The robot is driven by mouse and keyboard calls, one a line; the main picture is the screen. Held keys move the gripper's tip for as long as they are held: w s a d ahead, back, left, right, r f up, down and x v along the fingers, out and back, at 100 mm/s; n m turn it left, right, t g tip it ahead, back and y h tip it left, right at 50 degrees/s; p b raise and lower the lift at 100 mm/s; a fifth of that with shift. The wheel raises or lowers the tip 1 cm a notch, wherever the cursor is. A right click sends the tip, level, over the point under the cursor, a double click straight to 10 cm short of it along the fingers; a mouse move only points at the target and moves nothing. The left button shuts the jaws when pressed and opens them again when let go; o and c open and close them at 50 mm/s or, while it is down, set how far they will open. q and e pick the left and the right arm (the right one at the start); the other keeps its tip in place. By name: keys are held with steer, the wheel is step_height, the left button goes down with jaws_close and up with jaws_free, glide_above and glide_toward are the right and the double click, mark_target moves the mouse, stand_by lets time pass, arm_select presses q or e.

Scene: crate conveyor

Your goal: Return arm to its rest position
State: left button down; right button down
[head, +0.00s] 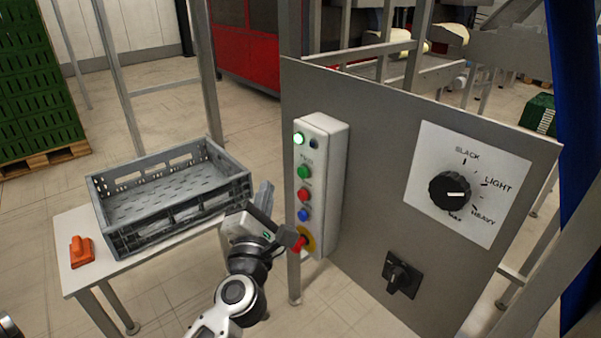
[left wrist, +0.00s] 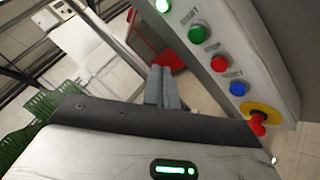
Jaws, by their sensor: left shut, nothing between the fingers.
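My left gripper (head: 265,196) is in front of the button box (head: 333,170), just to its left in the head view. Its fingers are shut and empty, and they also show side by side in the left wrist view (left wrist: 162,88). The box carries a lit green lamp, a green, a red and a blue button, and a red emergency stop (head: 300,243) on a yellow ring. The gripper body partly overlaps the emergency stop in the head view; I cannot tell whether they touch. The stop shows clear of the fingers in the left wrist view (left wrist: 257,122). My right gripper is not in view.
A grey crate (head: 120,243) stands on a white table (head: 75,225) at left, beside an orange object (head: 80,251). A grey panel (head: 385,130) with a black dial (head: 450,191) and a black switch (head: 401,275) blocks the right. Green stacked crates (head: 35,90) stand far left.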

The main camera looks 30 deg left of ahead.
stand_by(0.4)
arm_select(q)
steer(key=s+d+f+m+g+h+p, duration=0.1)
steer(key=s+d+f+m+h+p, duration=0.15)
steer(key=d+m+h, duration=0.55)
steer(key=s+d+f+m+h+p, duration=0.1)
steer(key=s+d+m+h+p, duration=0.3)
steer(key=m, duration=0.7)
steer(key=s+d+f+m+g, duration=0.3)
steer(key=s+f+m+g, duration=0.4)
steer(key=s+f+m, duration=0.2)
steer(key=f+m, duration=0.1)
steer(key=m, duration=0.1)
steer(key=shift+d+f+m+y, duration=0.2)
steer(key=shift+d+m+y, duration=0.1)
steer(key=shift+d+m, duration=0.1)
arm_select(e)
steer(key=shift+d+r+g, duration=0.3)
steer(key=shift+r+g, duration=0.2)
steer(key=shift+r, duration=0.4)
arm_select(q)
steer(key=shift+s, duration=0.1)
